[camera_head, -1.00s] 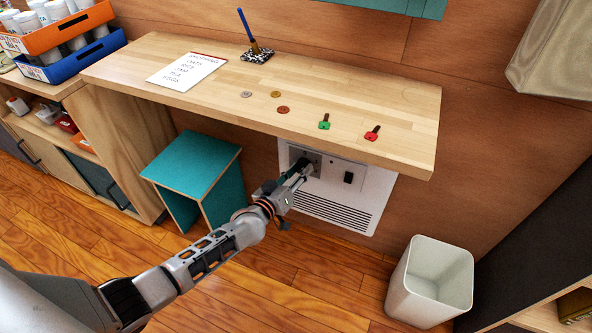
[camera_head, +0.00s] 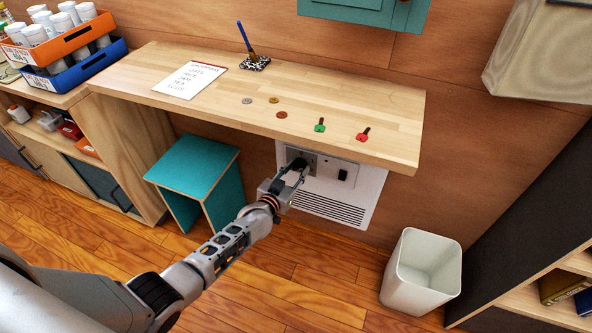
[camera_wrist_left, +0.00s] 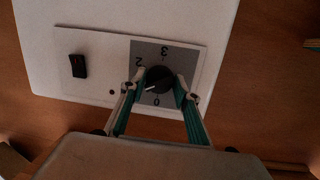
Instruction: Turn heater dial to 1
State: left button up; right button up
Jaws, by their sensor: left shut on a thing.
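The white heater (camera_head: 340,195) is on the wall under the wooden shelf. Its black dial (camera_wrist_left: 159,79) sits on a grey plate, which also shows in the head view (camera_head: 311,158). My left gripper (camera_head: 296,171) reaches the dial from the front; in the left wrist view its fingertips (camera_wrist_left: 159,90) are closed around the dial's two sides. The dial's white mark points left and slightly down, between the 0 at the bottom and the 2 at upper left. The left finger covers the plate there, so no 1 is readable. My right gripper is not in view.
A black switch (camera_wrist_left: 78,66) is beside the dial plate. The wooden shelf (camera_head: 230,115) overhangs the heater and holds keys, coins and a note. A teal stool (camera_head: 196,165) stands left of my arm, and a white bin (camera_head: 395,285) stands at right.

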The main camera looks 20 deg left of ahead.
pick_arm(q)
jog(key=shift+a, duration=0.1)
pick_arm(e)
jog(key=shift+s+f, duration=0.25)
pick_arm(q)
jog(key=o, duration=1.1)
jog(key=shift+s, duration=0.5)
jog(key=v, duration=1.1)
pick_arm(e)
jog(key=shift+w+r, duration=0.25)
pick_arm(q)
jog(key=shift+r, duration=0.1)
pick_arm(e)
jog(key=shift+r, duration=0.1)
